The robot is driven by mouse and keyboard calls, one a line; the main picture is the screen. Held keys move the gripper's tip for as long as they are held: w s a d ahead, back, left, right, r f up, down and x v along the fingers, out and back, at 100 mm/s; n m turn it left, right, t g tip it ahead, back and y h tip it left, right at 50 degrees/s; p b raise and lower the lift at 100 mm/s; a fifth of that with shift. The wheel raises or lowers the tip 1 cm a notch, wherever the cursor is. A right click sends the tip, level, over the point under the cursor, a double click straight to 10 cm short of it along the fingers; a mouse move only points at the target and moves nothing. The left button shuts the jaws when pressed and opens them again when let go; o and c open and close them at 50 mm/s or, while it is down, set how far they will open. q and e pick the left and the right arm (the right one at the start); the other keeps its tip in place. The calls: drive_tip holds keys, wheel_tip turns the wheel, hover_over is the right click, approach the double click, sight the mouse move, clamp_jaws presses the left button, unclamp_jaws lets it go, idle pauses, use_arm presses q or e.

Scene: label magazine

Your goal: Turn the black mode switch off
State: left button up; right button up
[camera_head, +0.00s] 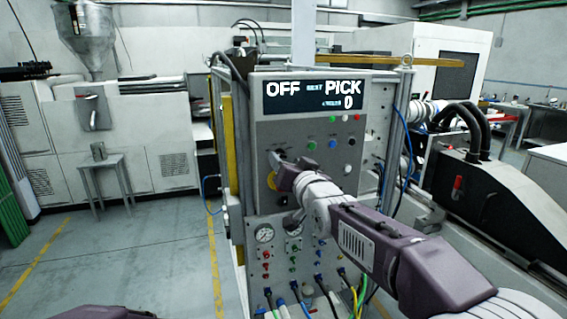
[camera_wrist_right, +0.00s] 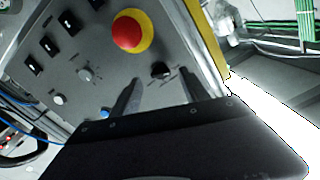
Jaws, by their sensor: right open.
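The black mode switch (camera_wrist_right: 160,70) is a small round knob on the grey control panel (camera_wrist_right: 75,55), seen in the right wrist view beside the red emergency button (camera_wrist_right: 130,32) on its yellow base. My right gripper (camera_wrist_right: 158,79) is open, its two dark fingers pointing at the panel with the knob between their tips in the picture. I cannot tell whether they touch it. In the head view my right gripper (camera_head: 279,163) is at the panel's left side and covers part of the switch area and the emergency button. My left gripper is out of view.
The display (camera_head: 315,92) above the panel reads OFF and PICK with a 0. Several coloured buttons, gauges and cables (camera_head: 290,298) are on and below the panel. A dark machine (camera_head: 490,190) stands at right. Open floor (camera_head: 150,260) lies at left.

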drive_tip(key=b+v, duration=0.1)
drive_tip(key=v, duration=0.5)
drive_tip(key=shift+s, duration=0.15)
drive_tip(key=w+d+f+m+g+h+p, duration=0.1)
drive_tip(key=w+d+f+h+p, duration=0.15)
drive_tip(key=d+p, duration=0.3)
drive_tip(key=s+d+f+g+h+p, duration=0.1)
drive_tip(key=s+d+f+g, duration=0.2)
drive_tip(key=f, duration=0.4)
drive_tip(key=s+d+f+g+h+p, duration=0.1)
drive_tip(key=s+d+f+g+p, duration=0.1)
drive_tip(key=s+d+f, duration=0.3)
drive_tip(key=s+d+f+n+g, duration=0.1)
drive_tip(key=s+f+g, duration=0.9)
drive_tip(key=s+f, duration=0.8)
drive_tip(key=shift+s+d+n+h+p, duration=0.3)
drive_tip(key=shift+s+d+h, duration=0.15)
drive_tip(key=shift+s, duration=0.75)
